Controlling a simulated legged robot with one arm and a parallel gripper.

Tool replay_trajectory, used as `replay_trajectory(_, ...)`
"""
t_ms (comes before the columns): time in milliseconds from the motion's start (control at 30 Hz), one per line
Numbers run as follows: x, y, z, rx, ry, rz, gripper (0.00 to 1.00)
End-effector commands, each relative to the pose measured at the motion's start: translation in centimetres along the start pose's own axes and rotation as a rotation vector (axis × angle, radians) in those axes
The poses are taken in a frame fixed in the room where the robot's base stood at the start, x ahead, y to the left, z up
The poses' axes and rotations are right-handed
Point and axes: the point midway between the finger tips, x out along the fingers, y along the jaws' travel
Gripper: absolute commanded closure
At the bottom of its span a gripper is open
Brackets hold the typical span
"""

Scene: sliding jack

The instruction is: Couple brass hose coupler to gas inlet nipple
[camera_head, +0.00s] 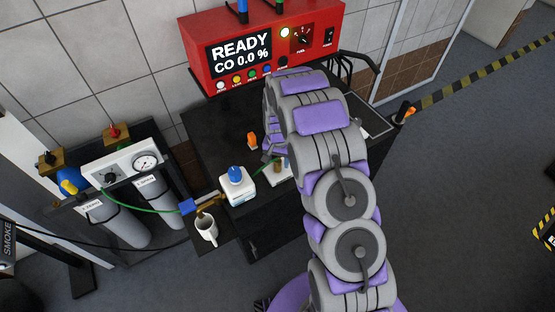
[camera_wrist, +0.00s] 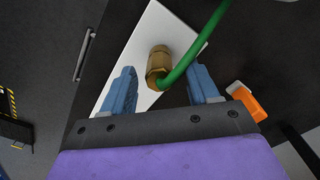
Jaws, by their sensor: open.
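The brass hose coupler (camera_wrist: 158,62) stands on a white plate or sheet in the wrist view, with a green hose (camera_wrist: 190,62) curving from it. My gripper (camera_wrist: 163,72) is open, its two blue fingers apart on either side of the coupler. A gap shows between each finger and the coupler; I cannot tell the depth between them. In the head view my arm covers most of the gripper, and a small brass piece (camera_head: 280,163) shows beside the arm on the white plate (camera_head: 279,177). I cannot clearly pick out the gas inlet nipple.
A red analyzer (camera_head: 262,40) reading "READY CO 0.0 %" stands at the back of the black cart. Gas cylinders with a gauge (camera_head: 146,162) are at left.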

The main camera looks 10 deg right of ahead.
Motion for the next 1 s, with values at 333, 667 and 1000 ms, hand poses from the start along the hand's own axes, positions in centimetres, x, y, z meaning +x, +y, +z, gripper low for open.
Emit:
replay_trajectory(333, -2.2, -0.1, -0.1, 0.000, 0.004, -0.002, 0.40)
replay_trajectory(667, -9.5, -0.1, -0.1, 0.000, 0.004, -0.001, 0.40)
replay_trajectory(1000, -15.7, -0.1, -0.2, 0.000, 0.002, 0.000, 0.40)
